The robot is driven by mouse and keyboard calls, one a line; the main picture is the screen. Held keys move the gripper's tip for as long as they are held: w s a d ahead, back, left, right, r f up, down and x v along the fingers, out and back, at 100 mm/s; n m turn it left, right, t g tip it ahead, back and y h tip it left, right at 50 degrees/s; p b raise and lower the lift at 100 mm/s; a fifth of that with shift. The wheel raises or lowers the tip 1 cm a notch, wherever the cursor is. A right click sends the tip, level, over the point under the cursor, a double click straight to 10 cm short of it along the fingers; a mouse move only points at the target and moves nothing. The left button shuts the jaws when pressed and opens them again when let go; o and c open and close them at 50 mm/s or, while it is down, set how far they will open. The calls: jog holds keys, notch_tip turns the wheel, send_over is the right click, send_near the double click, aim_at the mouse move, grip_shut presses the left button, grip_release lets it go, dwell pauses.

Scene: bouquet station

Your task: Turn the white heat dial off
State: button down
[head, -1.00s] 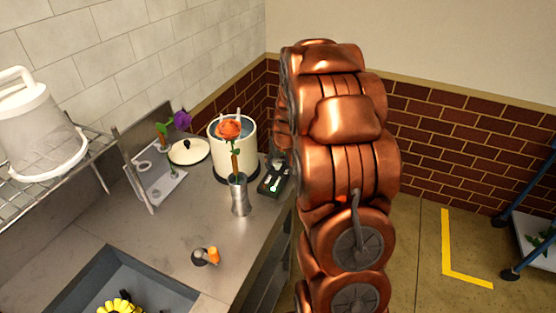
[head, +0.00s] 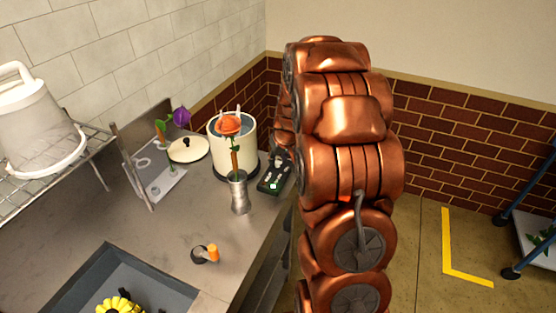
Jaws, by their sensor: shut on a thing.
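The dark control box (head: 268,188) lies on the steel counter just right of the cream pot, with small pale marks and a green light on its face. My gripper (head: 279,160), dark grey and partly hidden by my copper arm, is down at the far end of this box. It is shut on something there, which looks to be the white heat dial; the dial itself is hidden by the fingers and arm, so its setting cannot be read. The cream pot (head: 235,155) stands open, with bluish content.
A metal vase (head: 239,196) with an orange flower stands close in front of the pot and box. A pot lid (head: 188,149), a small rack (head: 160,185) with a purple flower, an orange-handled tool (head: 212,252) and a sink (head: 130,285) occupy the counter.

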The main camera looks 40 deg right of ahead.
jog(key=shift+d+f+n+y+b, duration=0.1)
jog(key=shift+f+n+y+b, duration=0.15)
jog(key=shift+n+b, duration=0.9)
jog(key=shift+f+n+y+b, duration=0.15)
jog(key=shift+n+y+b, duration=0.15)
jog(key=shift+b, duration=1.6)
jog(key=n+y+b, duration=0.1)
jog(key=n+b, duration=0.1)
jog(key=b, duration=0.1)
jog(key=n+y+b, duration=0.1)
jog(key=n+b, duration=0.1)
jog(key=b, duration=0.1)
jog(key=shift+d+r+n+b, duration=0.1)
jog(key=shift+d+n+b, duration=0.05)
jog(key=shift+n+b, duration=0.2)
jog(key=n+b, duration=0.1)
jog(key=n, duration=0.1)
jog(key=n+g+y+b, duration=0.1)
jog(key=n, duration=0.2)
jog(key=shift+w+d+r+g+b, duration=0.15)
jog(key=shift+g+b, duration=0.15)
jog(key=shift+b, duration=0.1)
jog(key=shift+w+n+g+y, duration=0.1)
jog(key=shift+n+g+y, duration=0.3)
jog(key=shift+n, duration=0.85)
jog(key=shift+n+g+y, duration=0.25)
jog(key=shift+n+g, duration=0.25)
jog(key=shift+n, duration=0.75)
